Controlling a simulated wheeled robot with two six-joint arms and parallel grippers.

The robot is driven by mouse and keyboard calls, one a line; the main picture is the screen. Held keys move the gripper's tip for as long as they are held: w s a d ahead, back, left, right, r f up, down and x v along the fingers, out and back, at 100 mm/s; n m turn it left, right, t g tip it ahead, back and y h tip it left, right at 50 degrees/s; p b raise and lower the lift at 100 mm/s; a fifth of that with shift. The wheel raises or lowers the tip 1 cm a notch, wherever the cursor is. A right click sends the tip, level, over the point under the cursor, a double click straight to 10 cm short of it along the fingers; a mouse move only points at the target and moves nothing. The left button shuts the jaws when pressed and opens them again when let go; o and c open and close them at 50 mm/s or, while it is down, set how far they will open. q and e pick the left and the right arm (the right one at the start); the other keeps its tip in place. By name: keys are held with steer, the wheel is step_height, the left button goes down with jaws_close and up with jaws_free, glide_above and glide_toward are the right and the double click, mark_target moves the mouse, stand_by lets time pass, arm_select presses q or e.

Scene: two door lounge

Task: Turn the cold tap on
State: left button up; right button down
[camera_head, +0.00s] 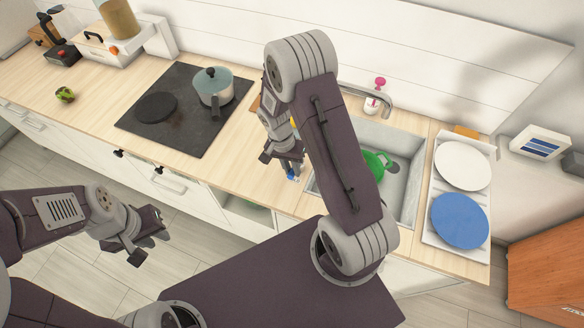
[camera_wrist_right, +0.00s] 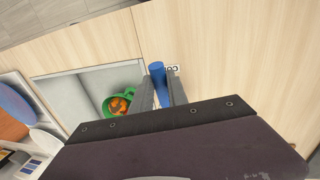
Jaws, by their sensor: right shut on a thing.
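A blue upright handle (camera_wrist_right: 157,76) stands on the wooden counter beside a small white label (camera_wrist_right: 174,70), of which only part of the lettering shows. I take it to be the cold tap handle. My right gripper (camera_wrist_right: 162,90) is shut on it, with one finger on each side. In the head view, my right gripper (camera_head: 287,160) is at the counter left of the sink, and a bit of blue (camera_head: 292,175) shows below it. The metal spout (camera_head: 385,98) arches at the sink's back, partly hidden by my right arm. My left gripper (camera_head: 146,236) is open and empty, in front of the counter.
The grey sink (camera_head: 407,180) holds a green vessel (camera_head: 375,163) with something orange inside. A rack with a white plate (camera_head: 462,166) and a blue plate (camera_head: 460,221) is right of the sink. A pot (camera_head: 212,88) stands on the black hob (camera_head: 185,125) at the left.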

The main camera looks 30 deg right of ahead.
steer(key=shift+w, duration=0.2)
steer(key=m, duration=0.1)
steer(key=w+m+b, duration=0.1)
steer(key=shift+w+a+m, duration=0.1)
steer(key=shift+a+m, duration=0.2)
steer(key=shift+a, duration=0.05)
steer(key=m, duration=0.1)
steer(key=w+m, duration=0.1)
steer(key=shift+w+a+m+g+y, duration=0.1)
steer(key=shift+a+m+g+y, duration=0.05)
steer(key=shift+m+g+y, duration=0.2)
steer(key=w+m, duration=0.1)
steer(key=m, duration=0.2)
steer(key=shift+w+r+y, duration=0.1)
steer(key=shift+w+y, duration=0.25)
steer(key=shift+w+m, duration=0.3)
steer(key=shift+m, duration=0.45)
steer(key=shift+w+m, duration=0.3)
steer(key=shift+m, duration=0.4)
steer(key=shift+y, duration=0.3)
steer(key=c, duration=1.3)
jaws_free()
